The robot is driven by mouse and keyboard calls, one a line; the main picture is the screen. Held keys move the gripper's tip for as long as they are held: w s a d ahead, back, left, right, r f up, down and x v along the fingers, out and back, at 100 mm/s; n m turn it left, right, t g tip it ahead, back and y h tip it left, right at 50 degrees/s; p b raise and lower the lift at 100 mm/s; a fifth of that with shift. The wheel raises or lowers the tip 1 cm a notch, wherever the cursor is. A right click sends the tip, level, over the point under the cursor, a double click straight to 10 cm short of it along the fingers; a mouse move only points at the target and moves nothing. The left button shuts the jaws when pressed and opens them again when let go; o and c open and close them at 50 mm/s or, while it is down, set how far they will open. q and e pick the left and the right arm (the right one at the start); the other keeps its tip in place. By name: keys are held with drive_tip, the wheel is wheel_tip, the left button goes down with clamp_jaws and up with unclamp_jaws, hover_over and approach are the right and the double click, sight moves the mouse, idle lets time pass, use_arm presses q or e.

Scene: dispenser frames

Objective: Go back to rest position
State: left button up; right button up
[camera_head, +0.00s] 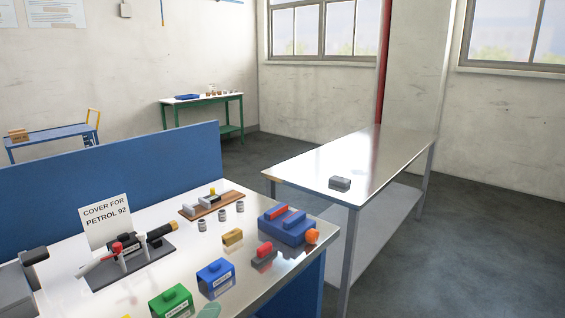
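Neither of my grippers shows in the head view, and no arm of mine can be made out for sure. A white-topped workbench (278,268) with a blue back panel (140,160) fills the lower left. On it stand a sign reading "COVER FOR PETROL 92" (105,218) and a dark stand holding red-ended and black nozzle-like parts (132,262). A green box (171,301), a blue box (215,278), a red and grey block (264,254) and a yellow block (232,237) lie towards the front.
A blue tray with red and blue parts (287,230) sits at the bench's right corner. A metal table (370,155) with a small dark box (340,182) stands to the right. A green table (205,98) and a blue cart (50,133) are behind. Floor is clear at right.

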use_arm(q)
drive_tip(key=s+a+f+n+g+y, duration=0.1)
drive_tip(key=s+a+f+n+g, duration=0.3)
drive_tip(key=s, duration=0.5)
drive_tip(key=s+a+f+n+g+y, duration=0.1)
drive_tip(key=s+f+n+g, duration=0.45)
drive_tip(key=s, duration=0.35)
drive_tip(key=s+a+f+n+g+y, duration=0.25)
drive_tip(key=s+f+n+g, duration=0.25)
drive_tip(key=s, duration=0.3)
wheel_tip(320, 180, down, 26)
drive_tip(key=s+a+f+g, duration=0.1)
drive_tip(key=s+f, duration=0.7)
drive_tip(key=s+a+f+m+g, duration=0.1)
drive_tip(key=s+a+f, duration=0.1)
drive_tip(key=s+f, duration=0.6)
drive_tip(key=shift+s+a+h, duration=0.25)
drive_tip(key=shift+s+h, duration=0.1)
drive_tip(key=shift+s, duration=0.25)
